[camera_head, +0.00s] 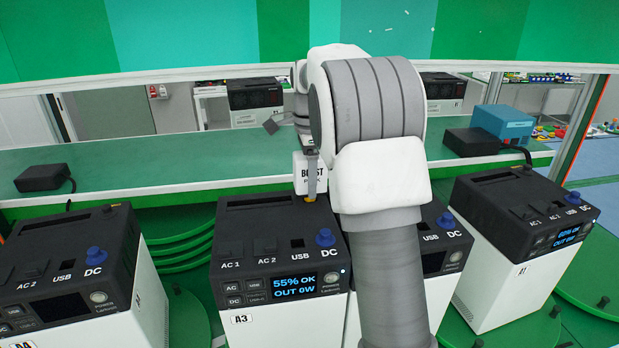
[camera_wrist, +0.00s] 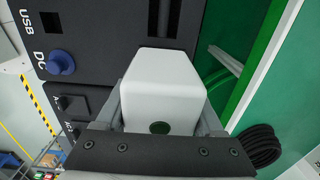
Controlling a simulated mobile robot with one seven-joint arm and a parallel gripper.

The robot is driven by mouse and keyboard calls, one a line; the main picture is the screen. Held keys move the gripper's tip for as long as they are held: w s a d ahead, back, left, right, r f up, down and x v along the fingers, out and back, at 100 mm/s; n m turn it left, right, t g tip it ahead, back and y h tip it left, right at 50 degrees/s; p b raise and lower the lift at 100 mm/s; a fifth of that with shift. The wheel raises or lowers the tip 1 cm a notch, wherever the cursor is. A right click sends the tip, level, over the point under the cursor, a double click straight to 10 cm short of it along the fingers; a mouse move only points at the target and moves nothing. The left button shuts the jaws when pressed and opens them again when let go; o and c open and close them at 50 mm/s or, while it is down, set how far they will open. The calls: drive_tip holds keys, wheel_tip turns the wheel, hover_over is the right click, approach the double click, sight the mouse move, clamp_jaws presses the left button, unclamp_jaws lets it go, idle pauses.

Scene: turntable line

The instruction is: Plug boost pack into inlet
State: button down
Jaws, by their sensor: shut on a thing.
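The boost pack (camera_head: 305,170) is a white block with black "BOOST PACK" lettering. My gripper (camera_head: 311,185) is shut on it, with one grey finger across its front, behind the back right top edge of the power station marked A3 (camera_head: 243,247). In the wrist view the pack (camera_wrist: 165,85) sits between both fingers, beside the station's dark top (camera_wrist: 100,30) with USB and a blue DC knob. A small orange-yellow part shows under the finger. I cannot make out the inlet, nor whether the pack touches the station. A3's screen reads "55% OK OUT 0W".
More stations stand left (camera_head: 75,260), right (camera_head: 525,235) and partly behind my arm (camera_head: 440,240). A black adapter (camera_head: 42,178) lies on the green ledge at left. A black box (camera_head: 470,142) and blue box (camera_head: 502,122) stand at right. Coiled black cable (camera_wrist: 258,147) shows in the wrist view.

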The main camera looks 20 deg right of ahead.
drive_tip(key=shift+f, duration=0.5)
unclamp_jaws()
drive_tip(key=shift+f, duration=0.15)
wheel_tip(320, 180, up, 17)
drive_tip(key=shift+f+p, duration=0.1)
drive_tip(key=shift+p, duration=0.95)
drive_tip(key=s+a+n+t, duration=0.2)
drive_tip(key=s+a+n, duration=0.25)
drive_tip(key=s, duration=0.35)
drive_tip(key=s+a+n+t, duration=0.1)
drive_tip(key=s+a+n, duration=0.2)
drive_tip(key=s+n, duration=0.4)
drive_tip(key=s+a+f+n+t+b, duration=0.1)
drive_tip(key=s+a+f+n+t, duration=0.1)
drive_tip(key=s+f+n, duration=0.6)
drive_tip(key=s+a+f, duration=0.1)
drive_tip(key=s+f, duration=0.2)
drive_tip(key=s, duration=0.4)
drive_tip(key=shift+s+a+f+n+t, duration=0.15)
drive_tip(key=shift+a+f+n+t, duration=0.15)
drive_tip(key=shift+f+n, duration=0.05)
